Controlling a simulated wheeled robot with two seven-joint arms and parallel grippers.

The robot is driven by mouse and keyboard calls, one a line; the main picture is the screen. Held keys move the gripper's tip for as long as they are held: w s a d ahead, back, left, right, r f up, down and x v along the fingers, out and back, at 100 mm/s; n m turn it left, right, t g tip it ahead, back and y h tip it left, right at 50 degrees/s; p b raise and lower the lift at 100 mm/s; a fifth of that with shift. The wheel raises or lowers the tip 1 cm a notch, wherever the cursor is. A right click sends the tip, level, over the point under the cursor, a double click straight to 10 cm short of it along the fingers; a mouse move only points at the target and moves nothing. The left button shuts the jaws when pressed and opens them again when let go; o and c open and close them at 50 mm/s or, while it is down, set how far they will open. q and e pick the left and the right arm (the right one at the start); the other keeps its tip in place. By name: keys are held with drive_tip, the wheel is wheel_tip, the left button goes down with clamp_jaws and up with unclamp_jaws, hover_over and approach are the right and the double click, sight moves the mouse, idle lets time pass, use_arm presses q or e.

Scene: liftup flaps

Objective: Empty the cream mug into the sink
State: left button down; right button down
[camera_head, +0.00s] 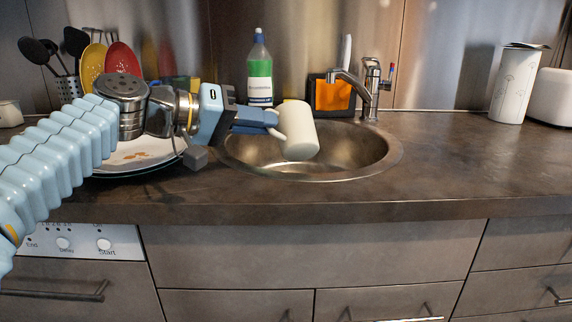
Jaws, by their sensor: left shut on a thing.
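The cream mug (298,131) is over the left part of the round metal sink (355,150), tilted a little from upright. Its mouth and contents do not show clearly. My left gripper (268,121) comes in from the left and is shut on the mug's handle side, with the mug to the right of the fingers. The tap (371,92) stands at the sink's back right. My right gripper is not in view.
A plate (135,158) lies on the counter below my left arm. A green bottle (260,75) and an orange sponge in a black holder (333,95) stand behind the sink. A white canister (514,85) stands at the back right. The counter right of the sink (460,165) is clear.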

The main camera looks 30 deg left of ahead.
use_arm(q)
drive_tip(key=f+m+b, duration=0.1)
drive_tip(key=b, duration=0.1)
drive_tip(key=d+m+t+b, duration=0.1)
drive_tip(key=b, duration=0.2)
drive_tip(key=shift+s+f, duration=0.35)
drive_tip(key=s+d+m+b, duration=0.1)
drive_tip(key=b, duration=0.2)
drive_tip(key=s+d+m+t+b, duration=0.1)
drive_tip(key=m+b, duration=0.1)
drive_tip(key=b, duration=0.1)
drive_tip(key=s+d+f+m+b, duration=0.1)
drive_tip(key=m+b, duration=0.1)
drive_tip(key=b, duration=0.1)
drive_tip(key=shift+t, duration=0.4)
drive_tip(key=shift+s+d+r+m+y+p, duration=0.1)
drive_tip(key=shift+d+r+m+y+p, duration=0.1)
drive_tip(key=shift+m+y+p, duration=0.15)
drive_tip(key=shift+s+d+f+m+t, duration=0.25)
drive_tip(key=shift+f+m+t, duration=0.2)
drive_tip(key=shift+m, duration=0.2)
